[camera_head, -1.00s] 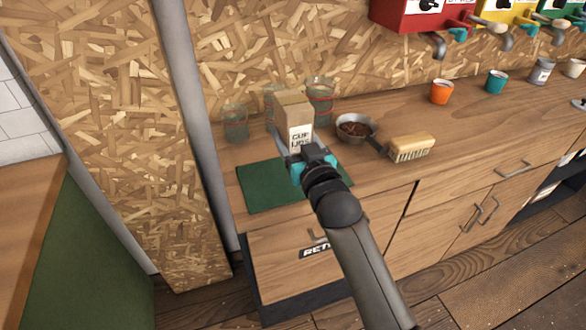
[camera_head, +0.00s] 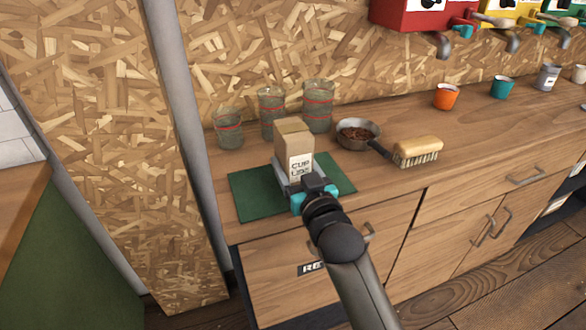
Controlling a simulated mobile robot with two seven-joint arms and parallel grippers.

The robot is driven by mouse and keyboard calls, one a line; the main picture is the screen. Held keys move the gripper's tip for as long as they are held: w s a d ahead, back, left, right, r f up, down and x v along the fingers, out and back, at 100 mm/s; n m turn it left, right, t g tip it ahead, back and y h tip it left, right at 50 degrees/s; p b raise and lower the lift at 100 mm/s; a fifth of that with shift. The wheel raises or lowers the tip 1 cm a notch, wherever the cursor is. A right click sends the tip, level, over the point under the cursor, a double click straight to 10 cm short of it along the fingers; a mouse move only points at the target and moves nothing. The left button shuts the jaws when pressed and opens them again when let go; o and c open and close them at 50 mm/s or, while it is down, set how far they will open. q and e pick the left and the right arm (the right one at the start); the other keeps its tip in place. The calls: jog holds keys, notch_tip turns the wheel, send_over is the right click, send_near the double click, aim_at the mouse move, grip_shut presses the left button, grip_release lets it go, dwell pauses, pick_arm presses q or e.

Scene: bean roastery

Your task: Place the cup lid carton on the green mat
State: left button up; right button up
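The cup lid carton (camera_head: 294,143) is a tan box with a white "CUP LIDS" label, standing upright over the green mat (camera_head: 253,199). My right gripper (camera_head: 290,186) comes in from the bottom right and is shut on the lower part of the carton. The gripper hides the carton's bottom edge and part of the mat, so I cannot tell whether the carton touches the mat. My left gripper is not in view.
Several glass jars with red bands (camera_head: 318,108) stand behind the carton. A pan of beans (camera_head: 357,134) and a wooden brush (camera_head: 417,151) lie to the right. An orange cup (camera_head: 446,96) and a teal cup (camera_head: 501,88) stand farther right.

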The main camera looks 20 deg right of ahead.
jog(key=shift+f, duration=0.45)
jog(key=shift+f, duration=0.2)
jog(key=o, duration=1.5)
jog(key=shift+c, duration=0.2)
jog(key=shift+r, duration=0.3)
jog(key=shift+s+f, duration=0.15)
jog(key=shift+s, duration=0.2)
jog(key=shift+s+p, duration=0.85)
jog(key=shift+s, duration=2.5)
